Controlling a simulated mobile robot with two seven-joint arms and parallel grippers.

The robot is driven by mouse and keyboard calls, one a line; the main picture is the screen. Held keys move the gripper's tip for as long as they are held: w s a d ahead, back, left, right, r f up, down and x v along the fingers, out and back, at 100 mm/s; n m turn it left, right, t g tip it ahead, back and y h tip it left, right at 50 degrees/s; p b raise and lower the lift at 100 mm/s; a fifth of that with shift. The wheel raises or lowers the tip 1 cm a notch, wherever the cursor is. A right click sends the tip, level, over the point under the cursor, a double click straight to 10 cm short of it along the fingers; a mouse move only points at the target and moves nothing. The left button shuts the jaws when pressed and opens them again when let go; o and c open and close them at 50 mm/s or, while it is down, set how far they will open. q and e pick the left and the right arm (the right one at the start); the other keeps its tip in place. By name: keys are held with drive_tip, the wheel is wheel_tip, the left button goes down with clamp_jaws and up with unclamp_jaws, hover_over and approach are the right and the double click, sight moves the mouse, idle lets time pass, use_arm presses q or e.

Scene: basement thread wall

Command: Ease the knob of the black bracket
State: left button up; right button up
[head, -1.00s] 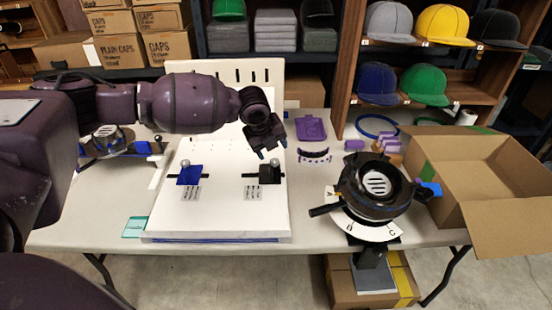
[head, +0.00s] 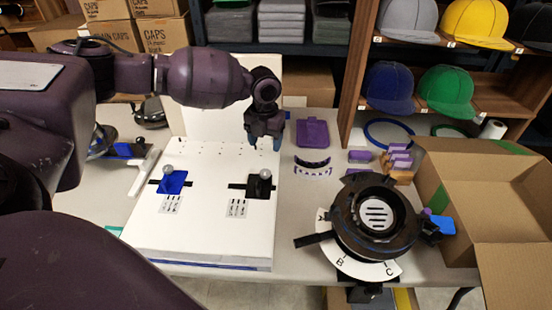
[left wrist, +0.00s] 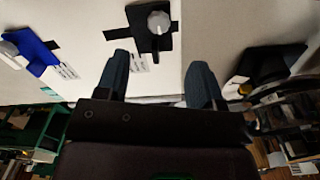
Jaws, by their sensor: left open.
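The black bracket (head: 262,189) is on the white board (head: 200,225), toward its right side, with a round grey knob (head: 265,174) on top. In the left wrist view the black bracket (left wrist: 149,38) and its pale knob (left wrist: 158,21) show beyond my fingertips. My left gripper (head: 264,143) is above and behind the bracket in the head view, apart from it, open and empty. Its two dark blue fingers (left wrist: 158,78) show spread apart in the left wrist view. My right gripper does not show.
A blue bracket (head: 173,182) with a knob is on the left of the board. A round black device with a lettered dial (head: 355,262) stands at the right, beside an open cardboard box (head: 455,235). Purple parts (head: 313,133) lie behind. Shelves hold caps (head: 388,85).

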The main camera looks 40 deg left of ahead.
use_arm(q)
drive_tip(key=f, duration=0.1)
drive_tip(key=b, duration=0.1)
hover_over(266, 171)
wheel_tip(266, 171, down, 4)
drive_tip(key=shift+s+f, duration=0.1)
drive_tip(key=shift+f, duration=0.15)
wheel_tip(266, 171, down, 4)
drive_tip(key=shift+f+b, duration=0.2)
drive_tip(key=shift+b, duration=0.25)
drive_tip(key=shift+f, duration=0.3)
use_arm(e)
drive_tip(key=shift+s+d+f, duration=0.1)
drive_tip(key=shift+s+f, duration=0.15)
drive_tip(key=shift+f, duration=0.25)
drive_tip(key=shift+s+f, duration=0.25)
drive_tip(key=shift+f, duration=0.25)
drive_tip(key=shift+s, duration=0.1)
use_arm(q)
drive_tip(key=c, duration=0.9)
drive_tip(key=shift+c, duration=0.2)
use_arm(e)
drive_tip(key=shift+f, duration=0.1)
